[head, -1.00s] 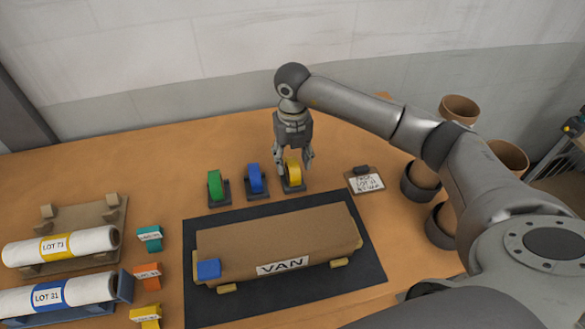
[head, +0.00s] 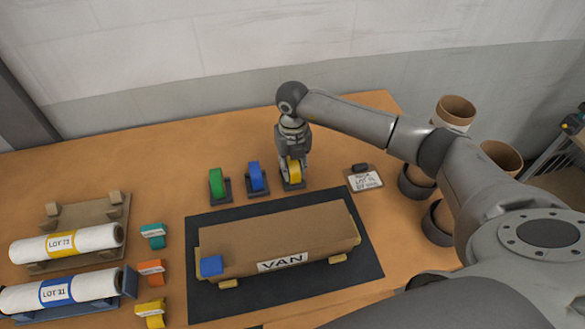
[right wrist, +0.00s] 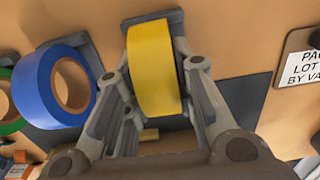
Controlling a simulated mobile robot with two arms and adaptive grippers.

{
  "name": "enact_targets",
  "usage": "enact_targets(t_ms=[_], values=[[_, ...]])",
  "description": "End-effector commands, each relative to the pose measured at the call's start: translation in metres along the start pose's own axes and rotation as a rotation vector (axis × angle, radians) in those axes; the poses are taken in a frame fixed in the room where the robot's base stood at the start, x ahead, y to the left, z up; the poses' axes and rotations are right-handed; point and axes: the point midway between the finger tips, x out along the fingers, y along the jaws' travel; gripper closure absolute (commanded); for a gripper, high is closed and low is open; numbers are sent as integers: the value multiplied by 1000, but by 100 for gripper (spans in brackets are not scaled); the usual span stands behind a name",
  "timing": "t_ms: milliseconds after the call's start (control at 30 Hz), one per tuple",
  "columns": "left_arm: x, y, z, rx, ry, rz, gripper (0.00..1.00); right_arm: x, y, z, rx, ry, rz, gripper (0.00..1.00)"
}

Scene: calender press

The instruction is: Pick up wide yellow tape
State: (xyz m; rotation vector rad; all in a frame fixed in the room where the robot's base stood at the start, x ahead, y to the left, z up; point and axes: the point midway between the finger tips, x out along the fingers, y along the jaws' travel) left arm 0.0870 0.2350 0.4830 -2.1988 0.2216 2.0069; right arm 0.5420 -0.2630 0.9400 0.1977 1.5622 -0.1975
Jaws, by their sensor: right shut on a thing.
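The wide yellow tape (head: 294,171) stands upright on its small dark holder (head: 293,184) at the back of the table, right of the blue tape. My right gripper (head: 293,168) reaches down over it and is shut on it. In the right wrist view the yellow tape (right wrist: 154,68) sits between the two fingers (right wrist: 154,95), one on each side. The tape's lower part in the holder is partly hidden. My left gripper is not in view.
A blue tape (head: 255,175) and a green tape (head: 216,182) stand in holders to the left. A clipboard (head: 364,181) lies to the right. A brown VAN package (head: 290,235) lies on the black mat (head: 350,277) in front. White rolls (head: 60,243) lie at left.

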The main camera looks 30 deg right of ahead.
Motion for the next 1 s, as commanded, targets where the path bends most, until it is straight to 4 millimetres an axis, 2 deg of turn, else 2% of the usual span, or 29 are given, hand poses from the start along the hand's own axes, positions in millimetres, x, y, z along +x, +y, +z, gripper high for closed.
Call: enact_targets(t_ms=[267, 367, 500, 667, 833, 1000], values=[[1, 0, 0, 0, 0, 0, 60, -4, 0, 1, 0, -2, 1, 99], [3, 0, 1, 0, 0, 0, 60, -11, 0, 1, 0, -4, 1, 99], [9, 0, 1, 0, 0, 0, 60, -30, 0, 2, 0, -6, 2, 99], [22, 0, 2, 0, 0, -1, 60, -56, 20, -14, -6, -6, 3, 99], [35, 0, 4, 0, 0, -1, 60, -92, 43, -33, -6, -8, 3, 99], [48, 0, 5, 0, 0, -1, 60, -106, 74, -58, -6, -4, 2, 99]])
